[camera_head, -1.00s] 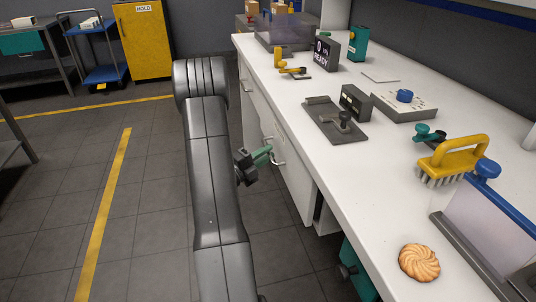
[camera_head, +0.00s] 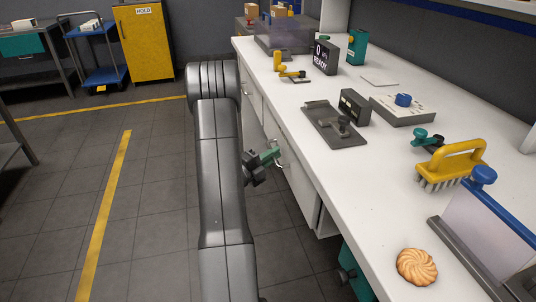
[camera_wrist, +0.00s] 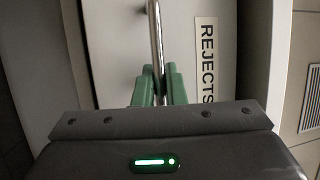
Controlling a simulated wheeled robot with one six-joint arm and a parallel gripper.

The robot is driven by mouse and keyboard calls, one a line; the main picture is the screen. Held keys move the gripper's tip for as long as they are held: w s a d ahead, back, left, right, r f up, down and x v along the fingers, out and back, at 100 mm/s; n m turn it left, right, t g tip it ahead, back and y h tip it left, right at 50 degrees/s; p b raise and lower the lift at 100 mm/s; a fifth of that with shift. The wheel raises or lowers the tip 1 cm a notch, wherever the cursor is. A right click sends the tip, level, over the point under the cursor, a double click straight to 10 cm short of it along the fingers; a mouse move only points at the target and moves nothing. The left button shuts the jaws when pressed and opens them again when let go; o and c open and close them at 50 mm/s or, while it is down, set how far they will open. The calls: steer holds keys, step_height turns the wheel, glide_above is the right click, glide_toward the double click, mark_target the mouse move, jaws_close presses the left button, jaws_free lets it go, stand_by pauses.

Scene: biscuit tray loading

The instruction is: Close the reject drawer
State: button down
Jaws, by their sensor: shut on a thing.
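The reject drawer has a pale front (camera_head: 296,176) on the aisle side of the white counter, lower middle of the head view. Its front also fills much of the wrist view (camera_wrist: 110,55), with a REJECTS label (camera_wrist: 207,60). My gripper (camera_head: 273,156) is at the drawer front with its green fingers shut on the metal bar handle (camera_wrist: 154,35). The fingers sit on both sides of the bar in the wrist view. Whether the drawer front is fully flush with the cabinet I cannot tell; the drawer's inside is hidden.
The white counter top (camera_head: 345,185) carries a grey fixture (camera_head: 335,124), a yellow brush (camera_head: 450,163) and a biscuit (camera_head: 417,266) near its edge. The grey floor (camera_head: 100,210) left of my arm is clear. A yellow HOLD cabinet (camera_head: 146,45) stands at the back.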

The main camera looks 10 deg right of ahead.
steer(key=c, duration=1.8)
jaws_free()
steer(key=v, duration=1.3)
steer(key=shift+s+a+f+p, duration=0.1)
steer(key=shift+s+a+p, duration=0.05)
steer(key=shift+a+p, duration=0.25)
steer(key=shift+d, duration=0.15)
